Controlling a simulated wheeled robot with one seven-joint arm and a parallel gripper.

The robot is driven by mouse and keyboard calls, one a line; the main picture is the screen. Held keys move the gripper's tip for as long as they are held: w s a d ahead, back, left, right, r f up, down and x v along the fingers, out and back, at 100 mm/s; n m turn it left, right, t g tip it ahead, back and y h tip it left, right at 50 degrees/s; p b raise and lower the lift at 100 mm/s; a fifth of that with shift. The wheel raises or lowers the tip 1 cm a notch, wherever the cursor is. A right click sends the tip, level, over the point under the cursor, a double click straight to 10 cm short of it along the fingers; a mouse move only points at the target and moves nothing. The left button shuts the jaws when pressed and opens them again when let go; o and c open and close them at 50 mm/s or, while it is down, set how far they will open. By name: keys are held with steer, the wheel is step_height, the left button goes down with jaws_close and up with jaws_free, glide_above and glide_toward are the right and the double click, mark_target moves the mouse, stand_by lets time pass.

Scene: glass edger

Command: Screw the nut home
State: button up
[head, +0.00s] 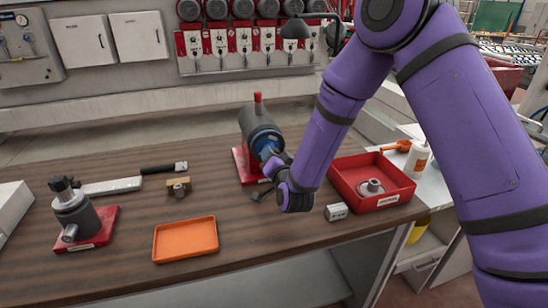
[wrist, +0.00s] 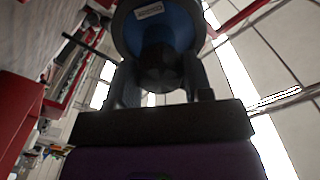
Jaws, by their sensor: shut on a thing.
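A grey cylindrical unit (head: 259,128) with a red-tipped top stands on a red base (head: 240,166) at the middle of the bench. Its blue round face (head: 268,147) points toward my arm. In the wrist view the labelled blue face (wrist: 183,30) fills the top centre. My gripper (head: 275,163) is at the front of this face. In the wrist view its two fingers (wrist: 163,85) stand either side of a dark, roundish nut (wrist: 160,65), shut on it. The nut is in line with the blue face; its thread and any gap behind it are hidden. My gripper hides it in the head view.
A red tray (head: 344,181) holding a metal ring-shaped part (head: 372,187) is right of my gripper. A small white-grey box (head: 336,212) lies before it. An orange tray (head: 186,240) and a second red-based fixture (head: 78,215) stand left. Bare bench lies between.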

steer(key=m, duration=0.8)
steer(key=shift+m, duration=0.3)
steer(key=o, duration=0.8)
